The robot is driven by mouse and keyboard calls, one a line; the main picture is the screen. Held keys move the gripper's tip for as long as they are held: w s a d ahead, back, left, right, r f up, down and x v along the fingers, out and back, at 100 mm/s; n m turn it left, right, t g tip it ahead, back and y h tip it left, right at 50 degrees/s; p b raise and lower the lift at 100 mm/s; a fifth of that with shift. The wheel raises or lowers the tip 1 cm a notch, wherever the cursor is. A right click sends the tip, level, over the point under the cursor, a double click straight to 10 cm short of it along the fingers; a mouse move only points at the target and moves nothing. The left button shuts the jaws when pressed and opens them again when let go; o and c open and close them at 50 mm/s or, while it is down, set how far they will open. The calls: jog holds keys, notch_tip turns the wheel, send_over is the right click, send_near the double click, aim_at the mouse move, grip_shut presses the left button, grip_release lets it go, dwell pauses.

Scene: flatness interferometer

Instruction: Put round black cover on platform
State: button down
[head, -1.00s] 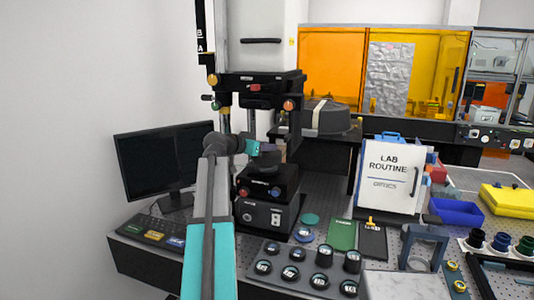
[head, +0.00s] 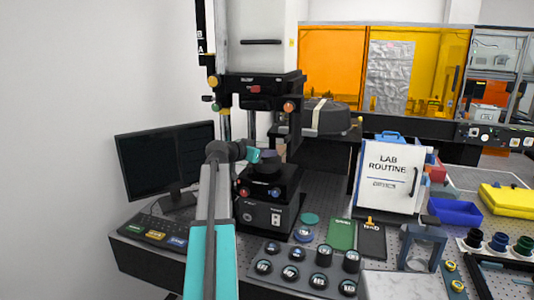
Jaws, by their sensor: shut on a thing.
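The round black cover (head: 269,160) is a dark, low round piece at the middle left of the head view. My gripper (head: 254,155), with teal fingers, comes from the left and is shut on it. The cover is over the platform, the top part of the black instrument (head: 265,216) with red and blue knobs. It looks roughly level and very close to the platform top; I cannot tell whether they touch. The cover and my gripper hide part of the platform.
The instrument's overhead head (head: 258,90) hangs above on a column. A monitor (head: 165,162) stands at left, with a control panel (head: 150,231) before it. A rack of round parts (head: 302,268) lies in front. The white Lab Routine box (head: 391,175) stands right.

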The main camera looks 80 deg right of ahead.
jog(key=shift+f, duration=0.45)
jog(key=shift+f, duration=0.15)
jog(key=c, duration=1.5)
grip_release()
jog(key=shift+r, duration=0.2)
jog(key=shift+b+v, duration=1.5)
jog(key=shift+v, duration=4.5)
